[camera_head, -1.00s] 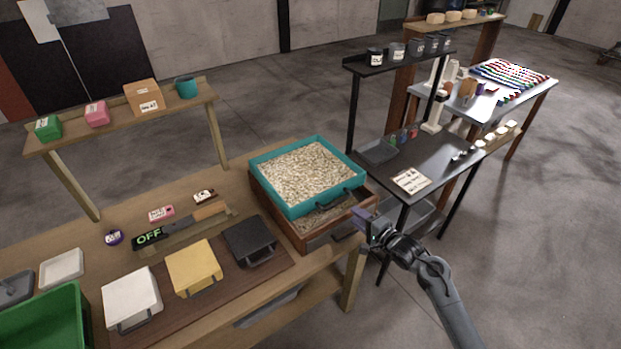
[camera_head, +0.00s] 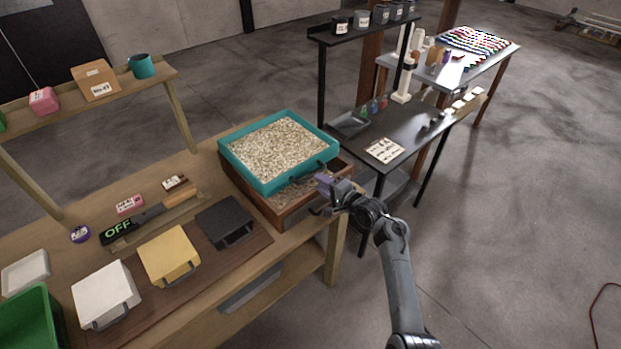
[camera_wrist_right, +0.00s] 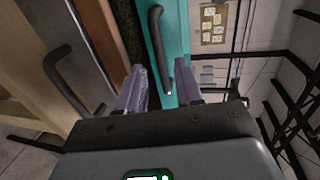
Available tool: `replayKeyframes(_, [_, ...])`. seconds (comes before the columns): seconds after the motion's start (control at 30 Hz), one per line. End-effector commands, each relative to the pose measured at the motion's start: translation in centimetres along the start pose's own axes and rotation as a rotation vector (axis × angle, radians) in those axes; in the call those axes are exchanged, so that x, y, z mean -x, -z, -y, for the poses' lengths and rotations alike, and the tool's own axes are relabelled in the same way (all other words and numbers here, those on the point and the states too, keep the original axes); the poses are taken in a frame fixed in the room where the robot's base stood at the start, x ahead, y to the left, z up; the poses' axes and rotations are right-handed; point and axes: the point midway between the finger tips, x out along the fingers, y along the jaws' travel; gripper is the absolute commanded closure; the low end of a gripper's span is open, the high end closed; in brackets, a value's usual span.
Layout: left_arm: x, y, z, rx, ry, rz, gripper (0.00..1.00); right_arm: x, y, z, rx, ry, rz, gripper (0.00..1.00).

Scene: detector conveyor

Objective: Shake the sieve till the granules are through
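The sieve (camera_head: 230,158) is a teal square tray full of pale granules (camera_head: 282,150). It sits on a wooden box (camera_head: 285,214) that shows some granules through its open front side. The sieve's dark handle (camera_head: 309,172) is on its near right side; it also shows in the right wrist view (camera_wrist_right: 156,40). My right gripper (camera_head: 324,186) is beside this handle. In the wrist view its purple fingers (camera_wrist_right: 159,92) are apart, with the handle's lower end in the gap between them. I cannot tell whether they touch it. My left gripper is not in view.
A wooden workbench (camera_head: 205,178) carries white, yellow and black lidded boxes, a device reading OFF (camera_head: 118,229) and a green bin (camera_head: 30,318). A black table (camera_head: 440,150) with a shelf stands close behind on the right.

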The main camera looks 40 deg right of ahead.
Motion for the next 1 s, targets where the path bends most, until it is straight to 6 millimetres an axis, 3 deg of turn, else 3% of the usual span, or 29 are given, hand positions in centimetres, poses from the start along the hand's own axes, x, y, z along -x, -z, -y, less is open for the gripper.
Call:
replayKeyframes(0.2, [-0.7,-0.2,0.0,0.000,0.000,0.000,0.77,-3.6,0.0,-0.1,0.000,0.000,0.001,0.65])
replayKeyframes(0.4, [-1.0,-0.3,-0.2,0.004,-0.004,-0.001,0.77,-5.5,0.1,0.0,0.000,0.001,-0.001,0.65])
replayKeyframes(0.83, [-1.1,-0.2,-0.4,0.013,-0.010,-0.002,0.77,-6.2,0.0,0.0,0.001,-0.001,-0.001,0.65])
replayKeyframes(0.87, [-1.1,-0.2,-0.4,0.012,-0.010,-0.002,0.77,-6.2,0.0,0.0,0.001,-0.001,-0.001,0.66])
replayKeyframes(1.0, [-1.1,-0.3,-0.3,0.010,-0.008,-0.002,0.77,-6.2,0.0,0.0,0.001,-0.001,-0.001,0.88])
